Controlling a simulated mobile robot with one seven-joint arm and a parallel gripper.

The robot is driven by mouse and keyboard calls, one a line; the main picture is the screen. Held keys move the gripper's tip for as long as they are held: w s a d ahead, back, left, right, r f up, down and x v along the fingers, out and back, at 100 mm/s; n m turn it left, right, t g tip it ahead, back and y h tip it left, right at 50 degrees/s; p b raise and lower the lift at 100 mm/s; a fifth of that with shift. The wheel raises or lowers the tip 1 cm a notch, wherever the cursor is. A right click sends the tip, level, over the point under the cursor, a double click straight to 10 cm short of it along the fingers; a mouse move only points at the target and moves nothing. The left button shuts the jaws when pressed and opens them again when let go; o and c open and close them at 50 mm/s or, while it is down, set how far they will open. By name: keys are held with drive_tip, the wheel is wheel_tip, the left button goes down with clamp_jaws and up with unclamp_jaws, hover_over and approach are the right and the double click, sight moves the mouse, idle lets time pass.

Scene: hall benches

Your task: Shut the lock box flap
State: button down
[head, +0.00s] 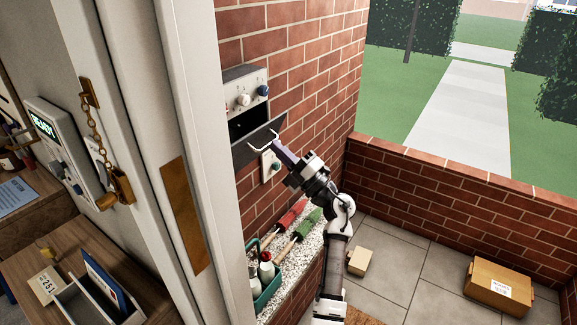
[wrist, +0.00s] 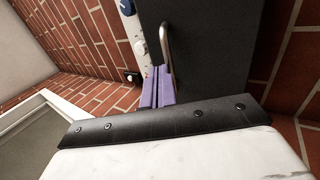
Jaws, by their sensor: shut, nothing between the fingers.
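The flap carries a pale bar handle (head: 262,136). In the wrist view the dark flap (wrist: 215,45) fills the upper right, with the metal handle (wrist: 168,45) along its left side. My gripper (head: 277,145) is shut and empty, close to the flap's handle. Its purple fingers (wrist: 157,80) end beside the handle; I cannot tell whether they touch.
A pale switch plate (head: 270,165) sits just below the flap. A speckled ledge (head: 290,275) holds red and green rolled items and a teal caddy (head: 268,290). A white door frame (head: 190,120) stands left. Cardboard boxes (head: 498,288) lie on the floor.

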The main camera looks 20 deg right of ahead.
sight(262, 129)
drive_tip(key=shift+w+a+r, duration=0.35)
drive_tip(key=shift+w+r, duration=0.15)
drive_tip(key=shift+r, duration=0.1)
drive_tip(key=shift+w+a+r, duration=0.35)
drive_tip(key=shift+w+r, duration=0.1)
drive_tip(key=shift+r, duration=0.15)
drive_tip(key=shift+x, duration=1.25)
drive_tip(key=shift+d, duration=0.1)
